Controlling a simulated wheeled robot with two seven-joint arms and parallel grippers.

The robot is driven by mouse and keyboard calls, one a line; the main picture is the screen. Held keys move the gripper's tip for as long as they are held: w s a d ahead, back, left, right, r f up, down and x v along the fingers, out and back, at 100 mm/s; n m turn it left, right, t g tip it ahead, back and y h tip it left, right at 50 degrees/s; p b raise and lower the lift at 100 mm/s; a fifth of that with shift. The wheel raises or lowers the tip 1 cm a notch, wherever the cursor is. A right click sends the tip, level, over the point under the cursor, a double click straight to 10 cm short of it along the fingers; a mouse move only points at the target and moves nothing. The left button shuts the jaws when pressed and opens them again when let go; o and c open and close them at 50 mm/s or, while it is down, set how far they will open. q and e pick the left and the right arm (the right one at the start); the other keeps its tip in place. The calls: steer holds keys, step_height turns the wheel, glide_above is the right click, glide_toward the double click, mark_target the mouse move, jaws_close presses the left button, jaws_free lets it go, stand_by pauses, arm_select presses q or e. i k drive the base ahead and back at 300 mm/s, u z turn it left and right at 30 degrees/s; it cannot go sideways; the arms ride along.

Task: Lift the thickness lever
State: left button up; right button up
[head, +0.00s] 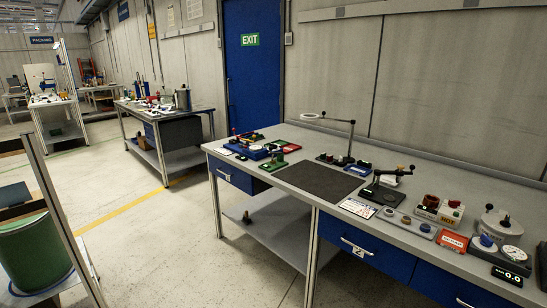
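Neither of my grippers shows in the head view. I cannot tell for sure which part is the thickness lever. A black device (380,192) with a raised arm and a dark knob stands on the grey workbench (460,205), right of the dark mat. A small green device (274,161) with a handle stands left of the mat. A blue device (249,148) with a red-tipped handle is behind it. At the right end, a grey round unit (497,226) with a dark knob stands near a black display (508,276) reading 0.0.
The dark mat (320,180) is bare. A lamp (340,133) stands behind it. A green drum (32,250) stands at lower left. Open floor (165,245) lies left of the workbench.

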mark_target(271, 148)
steer(key=u, duration=0.7)
steer(key=i, duration=1.8)
steer(key=z, duration=0.85)
